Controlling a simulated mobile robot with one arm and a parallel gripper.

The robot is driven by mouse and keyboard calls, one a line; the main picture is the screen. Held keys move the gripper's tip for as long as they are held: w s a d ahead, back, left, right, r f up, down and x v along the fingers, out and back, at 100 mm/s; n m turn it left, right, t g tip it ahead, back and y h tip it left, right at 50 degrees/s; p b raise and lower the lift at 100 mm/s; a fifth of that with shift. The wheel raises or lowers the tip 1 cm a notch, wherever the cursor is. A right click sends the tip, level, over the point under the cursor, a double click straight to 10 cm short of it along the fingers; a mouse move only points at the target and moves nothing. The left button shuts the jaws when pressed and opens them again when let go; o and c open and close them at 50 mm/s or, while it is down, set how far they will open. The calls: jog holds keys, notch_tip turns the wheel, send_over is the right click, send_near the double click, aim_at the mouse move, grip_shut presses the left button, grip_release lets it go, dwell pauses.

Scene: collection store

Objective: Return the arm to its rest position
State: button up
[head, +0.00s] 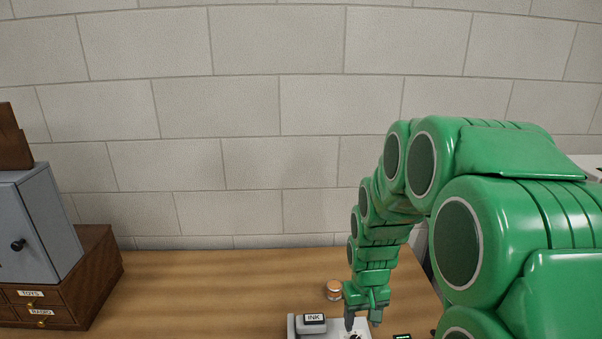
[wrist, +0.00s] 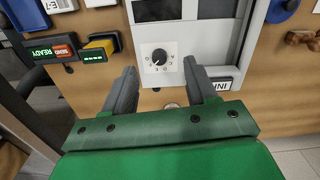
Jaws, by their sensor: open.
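My green arm (head: 480,215) reaches in from the right in the head view and bends down over the wooden table. My gripper (head: 362,317) points down above a white device (head: 303,328) at the front of the table. In the wrist view, my gripper (wrist: 161,88) has its two grey fingers spread apart with nothing between them. Beyond the fingers is the white device's panel with a round dial (wrist: 159,57). I cannot tell the exact gap between the fingertips and the device.
A wooden drawer unit (head: 75,290) with a grey cabinet (head: 38,225) stands at the left. A small round orange-topped container (head: 334,290) sits behind the device. The table's left-middle (head: 200,290) is clear before a block wall.

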jog(key=s+r, duration=0.4)
jog(key=s, duration=0.5)
jog(key=s+a+r+g, duration=0.1)
jog(key=s+r, duration=0.4)
jog(key=s, duration=0.4)
jog(key=s+a+r+m, duration=0.1)
jog(key=s+r, duration=0.4)
jog(key=s, duration=0.3)
jog(key=shift+s+g, duration=0.3)
jog(key=shift+s, duration=0.1)
jog(key=shift+w+r, duration=0.1)
dwell(0.4)
